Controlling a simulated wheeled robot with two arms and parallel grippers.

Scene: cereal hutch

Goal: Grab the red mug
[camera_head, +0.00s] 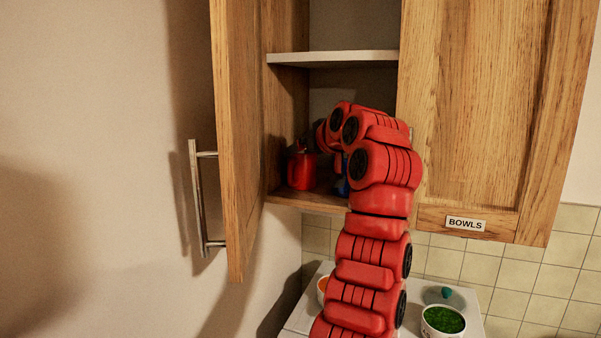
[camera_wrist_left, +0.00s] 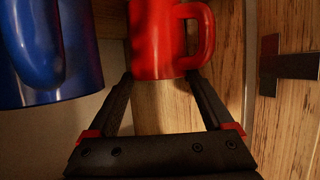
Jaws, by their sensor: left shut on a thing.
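The red mug (camera_head: 301,172) stands on the lower shelf of the open cupboard, toward the left wall. In the left wrist view the red mug (camera_wrist_left: 155,40) fills the top middle, with its handle to the right. My left gripper (camera_wrist_left: 160,78) is shut on the mug, one dark finger at each side of its lower part in that view. In the head view my red left arm reaches up into the cupboard and hides most of the gripper. My right gripper is not in view.
A blue mug (camera_wrist_left: 50,50) is close beside the left finger; it shows partly behind my arm in the head view (camera_head: 342,187). The open door (camera_head: 240,130) is left, a closed door labelled BOWLS (camera_head: 480,110) right. Bowls (camera_head: 443,321) stand on the surface below.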

